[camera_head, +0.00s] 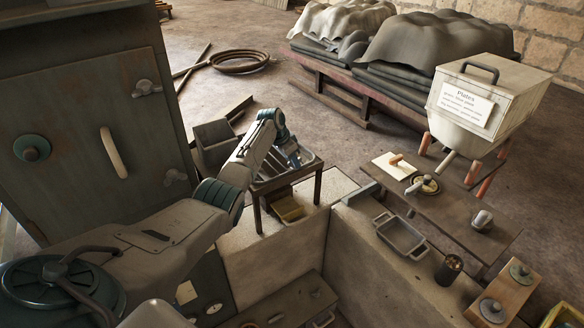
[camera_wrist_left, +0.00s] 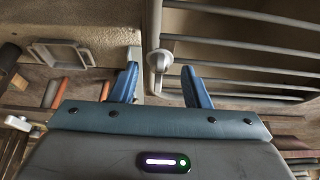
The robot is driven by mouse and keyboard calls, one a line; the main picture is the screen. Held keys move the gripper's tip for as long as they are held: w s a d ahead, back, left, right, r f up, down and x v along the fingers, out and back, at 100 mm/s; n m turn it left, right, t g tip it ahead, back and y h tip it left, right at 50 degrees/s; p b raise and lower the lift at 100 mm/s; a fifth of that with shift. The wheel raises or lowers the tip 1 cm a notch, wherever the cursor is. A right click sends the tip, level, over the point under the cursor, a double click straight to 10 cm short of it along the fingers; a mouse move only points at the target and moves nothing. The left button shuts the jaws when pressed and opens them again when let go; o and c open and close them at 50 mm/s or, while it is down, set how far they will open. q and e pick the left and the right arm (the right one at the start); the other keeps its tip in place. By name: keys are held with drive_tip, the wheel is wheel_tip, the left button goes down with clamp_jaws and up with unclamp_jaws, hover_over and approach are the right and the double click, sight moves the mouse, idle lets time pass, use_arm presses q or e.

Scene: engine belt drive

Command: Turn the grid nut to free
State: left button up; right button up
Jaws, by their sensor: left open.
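My left gripper (camera_head: 294,160) is over the small stand (camera_head: 318,186) in the head view. In the left wrist view its two blue fingers (camera_wrist_left: 157,74) are apart, with nothing gripped. A pale rounded nut (camera_wrist_left: 160,60) with a short stem shows between and just beyond the fingertips, beside the end of the grid of grey bars (camera_wrist_left: 235,46). I take it for the grid nut. I cannot tell whether a finger touches it. The nut cannot be made out in the head view, where the arm and gripper cover part of the stand's top. My right gripper is not in view.
A low wall (camera_head: 352,235) runs in front of the stand. A grey metal tray (camera_head: 401,236) lies on it at the right. A wooden bench (camera_head: 450,215) stands beyond, near a white box labelled Plates (camera_head: 490,95). A green cabinet (camera_head: 85,120) stands at the left.

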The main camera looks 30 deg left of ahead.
use_arm(q)
drive_tip(key=shift+w+d+f, duration=0.15)
drive_tip(key=shift+w+f, duration=0.2)
drive_tip(key=shift+f, duration=0.2)
drive_tip(key=shift+w+d+f+b, duration=0.1)
drive_tip(key=shift+w+f+b, duration=0.1)
drive_tip(key=shift+b, duration=0.2)
drive_tip(key=shift+s+r, duration=0.25)
drive_tip(key=shift+w, duration=0.1)
clamp_jaws()
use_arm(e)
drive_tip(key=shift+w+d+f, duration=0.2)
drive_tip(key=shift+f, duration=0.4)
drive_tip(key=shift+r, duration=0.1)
